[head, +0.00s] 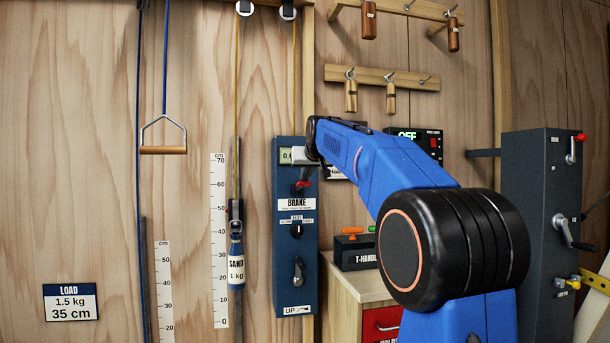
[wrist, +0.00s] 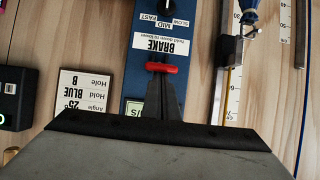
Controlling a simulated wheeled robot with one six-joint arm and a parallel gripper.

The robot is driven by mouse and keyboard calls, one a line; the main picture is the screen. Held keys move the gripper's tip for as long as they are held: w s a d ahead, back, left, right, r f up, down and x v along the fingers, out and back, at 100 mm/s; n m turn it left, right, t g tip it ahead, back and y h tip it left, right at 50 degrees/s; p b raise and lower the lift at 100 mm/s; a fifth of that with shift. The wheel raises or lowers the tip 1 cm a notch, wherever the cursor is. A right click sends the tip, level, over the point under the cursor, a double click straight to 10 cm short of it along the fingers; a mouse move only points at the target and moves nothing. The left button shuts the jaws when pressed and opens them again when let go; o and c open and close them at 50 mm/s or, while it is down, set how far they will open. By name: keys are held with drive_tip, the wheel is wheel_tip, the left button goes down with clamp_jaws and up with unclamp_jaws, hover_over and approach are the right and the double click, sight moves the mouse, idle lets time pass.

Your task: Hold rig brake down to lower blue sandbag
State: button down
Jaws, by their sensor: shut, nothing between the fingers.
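The blue rig box (head: 285,225) stands against the wooden wall, with a BRAKE label above its speed knob. The red brake lever (wrist: 162,68) sticks out beside that label in the wrist view. My gripper (wrist: 168,92) is shut and empty, its fingertips right at the lever; I cannot tell whether they touch. In the head view my gripper (head: 302,168) partly covers the box's top. The blue sandbag (head: 237,265), marked SAND 1 kg, hangs from a yellow rope beside a centimetre scale (head: 219,240). Its lower end is near the 15 mark.
A wooden-handled pull bar (head: 163,150) hangs at left. A LOAD card (head: 70,302) reads 1.5 kg, 35 cm. A wooden cabinet (head: 345,290) with a T-handle box (head: 355,252) stands right of the rig. A dark cranked column (head: 545,220) stands farther right.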

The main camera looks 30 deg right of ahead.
sight(305, 184)
drive_tip(key=shift+s+a+f+t+h, duration=0.2)
drive_tip(key=shift+f+t, duration=0.25)
drive_tip(key=shift+f, duration=0.3)
drive_tip(key=shift+s+d+f+t+h, duration=0.1)
drive_tip(key=shift+s+f+t, duration=0.3)
drive_tip(key=shift+f, duration=0.3)
drive_tip(key=shift+a+f, duration=0.1)
drive_tip(key=shift+f, duration=2.7)
drive_tip(key=r, duration=0.2)
drive_tip(key=s+r, duration=0.1)
drive_tip(key=r, duration=0.2)
drive_tip(key=shift+s+a+r, duration=0.1)
drive_tip(key=shift+a, duration=0.05)
drive_tip(key=s+a, duration=0.2)
drive_tip(key=s, duration=0.7)
drive_tip(key=shift+s+a+r, duration=0.2)
drive_tip(key=shift+s+a, duration=0.15)
drive_tip(key=shift+a, duration=0.05)
